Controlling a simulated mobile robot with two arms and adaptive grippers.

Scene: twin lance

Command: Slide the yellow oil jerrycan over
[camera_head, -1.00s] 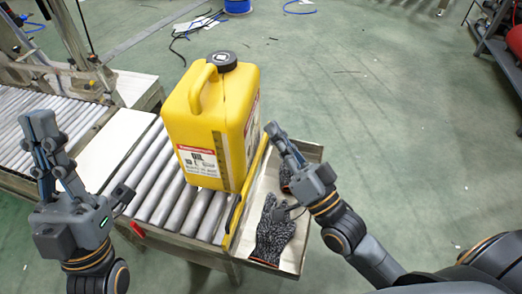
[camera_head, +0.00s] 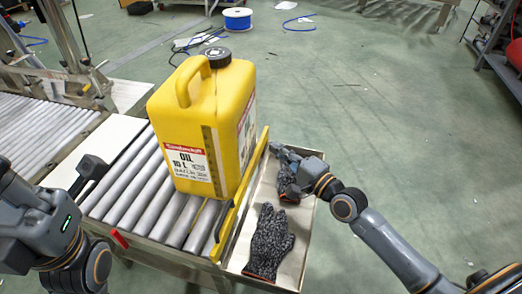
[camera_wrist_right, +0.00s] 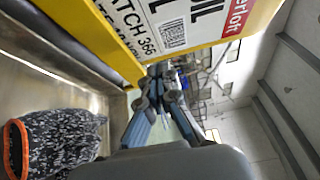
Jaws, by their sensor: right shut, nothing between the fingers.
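The yellow oil jerrycan (camera_head: 225,125) stands upright on the roller conveyor (camera_head: 130,190), its black cap on top and label facing me. A yellow rail (camera_head: 240,200) runs along the conveyor's right edge beside it. My right gripper (camera_head: 276,150) is shut and empty, just right of the jerrycan across the rail. In the right wrist view its fingertips (camera_wrist_right: 158,82) show close to the jerrycan's labelled side (camera_wrist_right: 262,15); I cannot tell whether they touch.
A tray (camera_head: 290,255) right of the rail holds dark grey knitted gloves (camera_head: 270,240), one partly under my right gripper. A red tab (camera_head: 119,239) is at the conveyor's near edge. A blue cable spool (camera_head: 238,19) stands behind on open green floor.

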